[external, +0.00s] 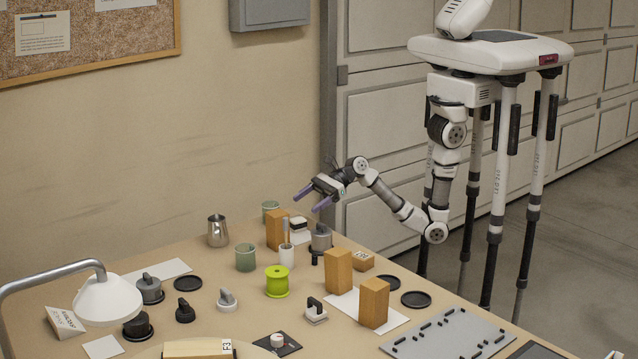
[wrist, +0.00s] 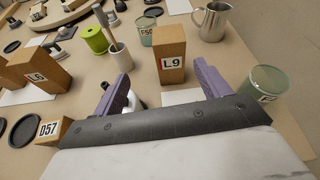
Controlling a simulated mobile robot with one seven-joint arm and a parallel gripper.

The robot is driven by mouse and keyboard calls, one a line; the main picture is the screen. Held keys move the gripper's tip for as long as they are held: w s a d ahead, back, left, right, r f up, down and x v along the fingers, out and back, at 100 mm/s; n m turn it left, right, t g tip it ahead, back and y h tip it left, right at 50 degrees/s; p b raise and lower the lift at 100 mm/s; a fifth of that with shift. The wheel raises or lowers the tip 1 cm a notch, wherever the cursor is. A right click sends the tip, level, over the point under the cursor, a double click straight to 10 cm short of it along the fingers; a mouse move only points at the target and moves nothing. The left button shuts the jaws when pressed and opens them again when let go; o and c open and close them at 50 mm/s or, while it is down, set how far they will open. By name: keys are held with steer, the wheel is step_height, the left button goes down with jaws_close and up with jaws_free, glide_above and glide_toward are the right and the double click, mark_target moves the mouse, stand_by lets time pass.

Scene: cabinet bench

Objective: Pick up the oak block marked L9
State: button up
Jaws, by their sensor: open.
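The oak block marked L9 (wrist: 170,50) stands upright in the wrist view, its label facing me. It appears between and beyond my purple fingertips. In the external view it is the block (external: 277,231) at the far end of the bench, its label not visible. My gripper (external: 313,198) is open and empty, raised above that end of the bench and apart from the block. It also shows in the wrist view (wrist: 162,72). A second oak block marked L6 (wrist: 40,68) stands to the left, and a low oak block marked D57 (wrist: 52,130) lies nearer.
Green cups (wrist: 268,86) and (wrist: 146,30) stand close to L9 on the right and behind left. A white holder with a brush (wrist: 121,56) is left of it. A steel pitcher (external: 218,232) stands near the wall.

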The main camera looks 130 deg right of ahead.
steer(key=s+d+m, duration=0.1)
steer(key=p, duration=0.1)
glide_toward(270, 232)
steer(key=shift+w+a+f, duration=0.1)
steer(key=shift+w+a, duration=0.05)
steer(key=shift+w, duration=0.4)
steer(key=shift+w+a+f, duration=0.1)
steer(key=shift+w, duration=0.5)
steer(key=p+x, duration=0.1)
steer(key=x, duration=0.4)
steer(key=shift+s+d+f, duration=0.1)
steer(key=shift+d, duration=0.05)
steer(key=shift+c, duration=0.2)
steer(key=c, duration=1.2)
steer(key=shift+o, duration=0.2)
